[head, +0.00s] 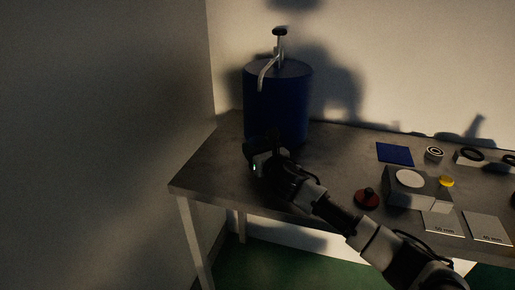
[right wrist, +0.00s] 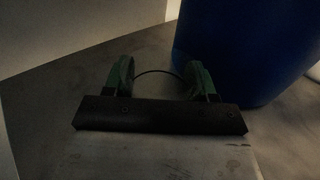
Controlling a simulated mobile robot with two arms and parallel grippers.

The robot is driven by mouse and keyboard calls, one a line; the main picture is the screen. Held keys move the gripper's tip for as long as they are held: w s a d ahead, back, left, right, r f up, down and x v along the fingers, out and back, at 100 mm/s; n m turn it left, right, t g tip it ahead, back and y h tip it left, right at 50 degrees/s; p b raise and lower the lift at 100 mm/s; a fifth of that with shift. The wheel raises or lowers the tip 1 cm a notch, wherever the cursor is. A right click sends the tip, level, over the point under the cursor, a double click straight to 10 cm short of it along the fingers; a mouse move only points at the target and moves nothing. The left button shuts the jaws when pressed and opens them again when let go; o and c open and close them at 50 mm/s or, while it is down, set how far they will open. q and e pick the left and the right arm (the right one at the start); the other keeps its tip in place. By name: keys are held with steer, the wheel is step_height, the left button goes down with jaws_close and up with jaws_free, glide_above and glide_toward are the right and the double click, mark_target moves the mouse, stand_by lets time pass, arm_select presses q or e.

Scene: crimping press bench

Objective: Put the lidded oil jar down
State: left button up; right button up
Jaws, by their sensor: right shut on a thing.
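My right gripper (head: 262,152) is at the left part of the bench, just in front of the blue drum. In the right wrist view its two green fingers (right wrist: 158,78) stand apart with a thin dark curved edge between them. I take this edge as part of the lidded oil jar (right wrist: 155,71), which the fingers grip. The rest of the jar is hidden or too dark to make out, so I cannot tell whether its base touches the bench. My left gripper is not in view.
The blue drum (head: 277,105) with a pump stands behind the gripper. On the grey bench (head: 215,170), a dark red knobbed piece (head: 367,199), a grey block (head: 403,187), a blue mat (head: 395,154) and labelled plates (head: 443,223) lie to the right. The bench's left end is clear.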

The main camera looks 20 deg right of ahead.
steer(key=shift+f, duration=0.15)
steer(key=o, duration=0.9)
steer(key=shift+o, duration=0.2)
steer(key=shift+s, duration=0.15)
steer(key=s, duration=0.4)
steer(key=s+d, duration=0.1)
steer(key=s, duration=0.2)
steer(key=s+d, duration=0.1)
steer(key=s, duration=0.3)
steer(key=shift+s+d, duration=0.15)
steer(key=shift+s, duration=0.15)
